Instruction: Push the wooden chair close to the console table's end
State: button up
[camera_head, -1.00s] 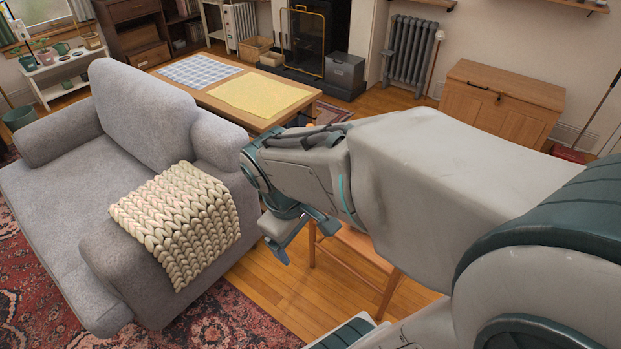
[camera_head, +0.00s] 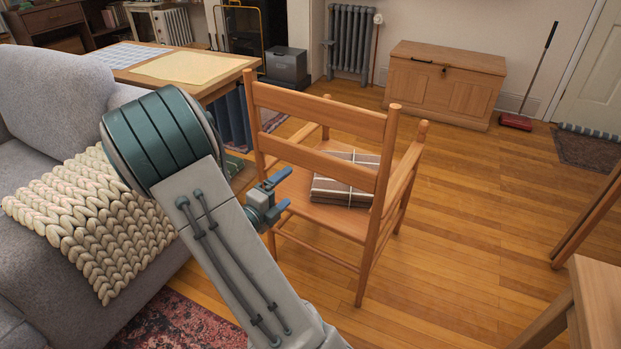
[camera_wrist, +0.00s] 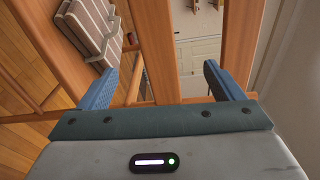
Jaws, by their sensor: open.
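The wooden chair (camera_head: 325,115) stands upright on the floorboards, its slatted back nearest me. A folded striped cloth tied with string (camera_head: 345,180) lies on its seat; it also shows in the wrist view (camera_wrist: 88,28). The console table (camera_head: 235,72) runs behind the sofa, its right end just left of the chair; I cannot tell how wide the gap is. My gripper (camera_head: 282,190) is open and empty by the left side of the chair back. In the wrist view, the fingers (camera_wrist: 162,85) spread before the chair's slats (camera_wrist: 152,45); contact is unclear.
A grey sofa (camera_head: 50,100) with a knitted throw (camera_head: 95,225) stands close on the left. A wooden chest (camera_head: 445,80) and radiator (camera_head: 350,40) are at the back. Floor right of the chair is clear; another wooden piece (camera_head: 597,295) is at lower right.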

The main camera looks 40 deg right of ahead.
jog(key=f+n, duration=0.1)
jog(key=b, duration=0.4)
send_near(311, 162)
jog(key=d, duration=0.2)
jog(key=shift+n+t, duration=0.3)
jog(key=shift+t, duration=0.1)
jog(key=p+x, duration=0.1)
jog(key=x, duration=0.7)
jog(key=shift+p, duration=0.35)
jog(key=shift+w+d+f, duration=0.1)
jog(key=shift+w+d, duration=0.15)
jog(key=shift+d, duration=0.35)
grip_shut()
